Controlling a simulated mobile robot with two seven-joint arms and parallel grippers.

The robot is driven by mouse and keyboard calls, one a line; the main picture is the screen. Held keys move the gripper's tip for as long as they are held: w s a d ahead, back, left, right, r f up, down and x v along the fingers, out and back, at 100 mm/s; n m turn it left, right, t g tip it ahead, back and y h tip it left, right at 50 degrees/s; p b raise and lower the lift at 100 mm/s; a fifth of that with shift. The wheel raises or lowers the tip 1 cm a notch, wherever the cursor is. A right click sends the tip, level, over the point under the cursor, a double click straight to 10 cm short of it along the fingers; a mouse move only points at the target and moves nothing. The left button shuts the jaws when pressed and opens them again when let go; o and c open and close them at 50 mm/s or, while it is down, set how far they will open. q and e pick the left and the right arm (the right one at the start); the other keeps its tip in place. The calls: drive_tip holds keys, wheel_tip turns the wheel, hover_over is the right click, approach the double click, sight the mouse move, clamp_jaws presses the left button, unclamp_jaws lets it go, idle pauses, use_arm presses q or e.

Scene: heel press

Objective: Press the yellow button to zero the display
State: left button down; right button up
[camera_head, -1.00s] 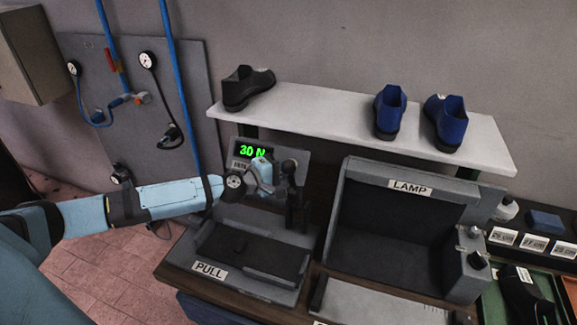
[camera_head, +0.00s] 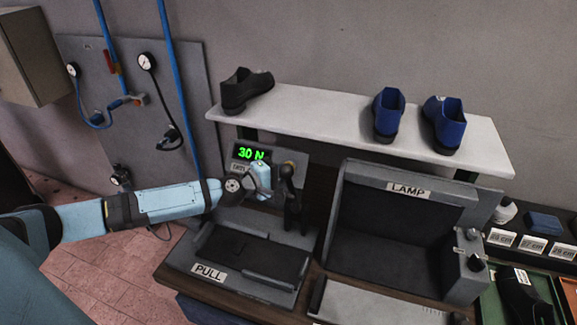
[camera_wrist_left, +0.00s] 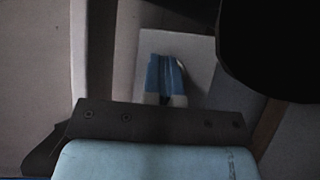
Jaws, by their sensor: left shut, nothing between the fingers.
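The display (camera_head: 250,153) on the grey pull tester reads "30 N" in green. The yellow button (camera_head: 291,164) is on the tester's panel, right of the display, and shows only in part. My left arm comes in from the left. In the left wrist view the button cannot be made out. My right gripper is in neither view.
A white shelf (camera_head: 330,122) with a black shoe (camera_head: 245,90) and two blue shoes (camera_head: 389,113) runs behind the tester. The "PULL" base (camera_head: 238,262) lies below the gripper. A box marked "LAMP" (camera_head: 391,227) stands to the right.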

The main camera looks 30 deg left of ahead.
use_arm(q)
drive_tip(key=shift+s, duration=0.1)
drive_tip(key=s+r+p, duration=0.1)
drive_tip(key=s+p, duration=0.1)
drive_tip(key=s+d+r+p, duration=0.1)
drive_tip(key=s+r+p, duration=0.1)
drive_tip(key=shift+r, duration=0.1)
idle(0.5)
idle(0.5)
idle(0.3)
